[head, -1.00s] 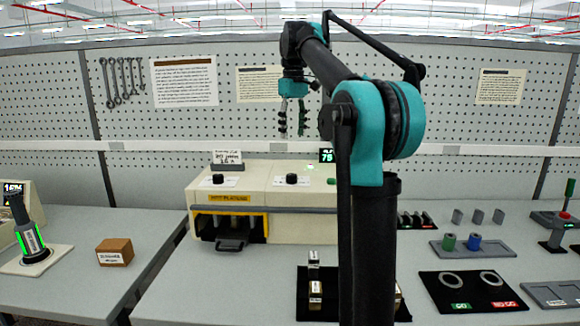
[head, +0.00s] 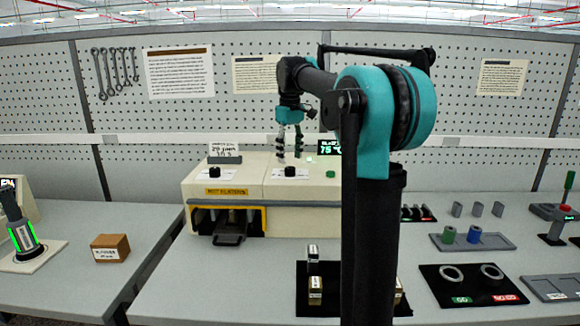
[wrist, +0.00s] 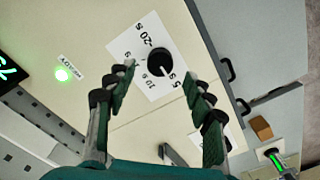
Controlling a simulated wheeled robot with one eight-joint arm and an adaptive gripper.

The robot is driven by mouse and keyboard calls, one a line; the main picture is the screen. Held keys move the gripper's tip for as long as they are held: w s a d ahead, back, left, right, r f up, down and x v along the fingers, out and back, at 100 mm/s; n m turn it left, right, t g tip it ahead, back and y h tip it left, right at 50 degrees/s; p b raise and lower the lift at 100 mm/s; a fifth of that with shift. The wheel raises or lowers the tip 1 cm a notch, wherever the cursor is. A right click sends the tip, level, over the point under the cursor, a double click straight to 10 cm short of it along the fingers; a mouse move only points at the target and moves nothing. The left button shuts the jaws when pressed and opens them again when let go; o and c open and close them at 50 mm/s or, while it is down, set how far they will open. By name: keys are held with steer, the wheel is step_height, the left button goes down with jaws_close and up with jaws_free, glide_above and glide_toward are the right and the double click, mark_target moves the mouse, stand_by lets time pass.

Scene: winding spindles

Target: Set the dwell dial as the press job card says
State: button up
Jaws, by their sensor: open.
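The dwell dial (head: 290,172) is a black knob on top of the cream press (head: 310,190), on a white plate. In the wrist view the dial (wrist: 160,62) shows marks in seconds, with 20 s and 5 s readable. A light pointer line on the knob faces the 5 s side. My gripper (head: 289,152) is open, pointing down just above this dial. In the wrist view my gripper (wrist: 160,75) has its fingertips spread on either side of the knob, apart from it. The job card (head: 225,149) stands on the press at left; its small writing is not clearly legible.
Another black knob (head: 234,172) sits left of the dial. A green lamp (head: 330,174) and a display (head: 330,148) reading 75 °C are at right. The hot-platen opening (head: 228,222) faces front. A brown block (head: 110,248) lies on the left table.

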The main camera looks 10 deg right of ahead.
mark_target(290, 168)
steer(key=shift+f, duration=2.2)
steer(key=c, duration=1.2)
